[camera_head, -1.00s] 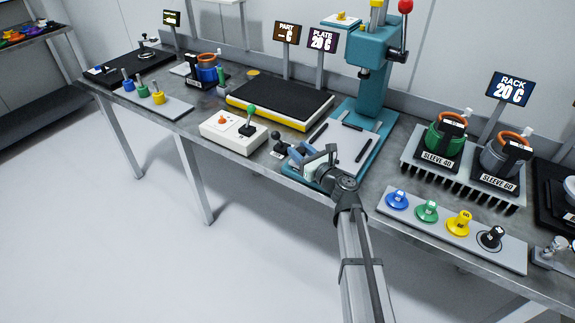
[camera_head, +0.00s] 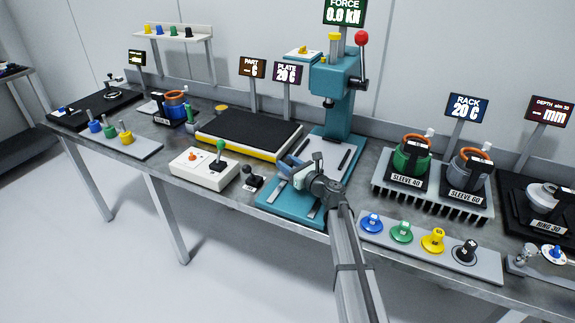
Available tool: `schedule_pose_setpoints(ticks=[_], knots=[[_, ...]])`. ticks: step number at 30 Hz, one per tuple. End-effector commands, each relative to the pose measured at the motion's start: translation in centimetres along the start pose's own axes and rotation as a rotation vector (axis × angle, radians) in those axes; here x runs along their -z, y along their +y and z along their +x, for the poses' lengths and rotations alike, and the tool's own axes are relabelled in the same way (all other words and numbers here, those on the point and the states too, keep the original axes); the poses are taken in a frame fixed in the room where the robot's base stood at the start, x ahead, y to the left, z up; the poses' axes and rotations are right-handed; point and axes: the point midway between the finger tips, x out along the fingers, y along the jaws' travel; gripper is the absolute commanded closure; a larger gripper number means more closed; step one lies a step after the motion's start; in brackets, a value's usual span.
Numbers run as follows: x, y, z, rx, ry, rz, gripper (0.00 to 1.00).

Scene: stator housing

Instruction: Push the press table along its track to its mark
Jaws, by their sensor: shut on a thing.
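The press table (camera_head: 334,158) is a light grey plate with dark bars on it, on the teal base (camera_head: 275,213) of the press (camera_head: 338,95). It lies in front of the press column, below the ram. Bare teal base with pale track strips shows in front of it. My gripper (camera_head: 291,166) is shut at the table's near left edge, and I take it to be holding the table there. The fingers and wrist hide the exact grip and part of the front edge. I cannot make out the mark.
A white control box with a green-knobbed lever (camera_head: 205,168) and a small black lever (camera_head: 253,180) stand to the left. A black-topped plate (camera_head: 248,134) lies behind them. A finned rack (camera_head: 432,190) and a tray of coloured knobs (camera_head: 485,262) are on the right.

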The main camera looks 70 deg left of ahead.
Motion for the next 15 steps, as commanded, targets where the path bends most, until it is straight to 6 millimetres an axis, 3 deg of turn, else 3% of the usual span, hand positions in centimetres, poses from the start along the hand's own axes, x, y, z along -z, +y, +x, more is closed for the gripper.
schedule_pose_setpoints(ticks=[1, 6, 15], knots=[[-0.32, -0.73, 0.25, 0.014, -0.005, 0.005, 0.57], [-0.33, -0.65, 0.25, 0.012, -0.005, 0.004, 0.42], [-0.18, -0.4, -0.12, 0.009, -0.003, 0.002, 0.42]])
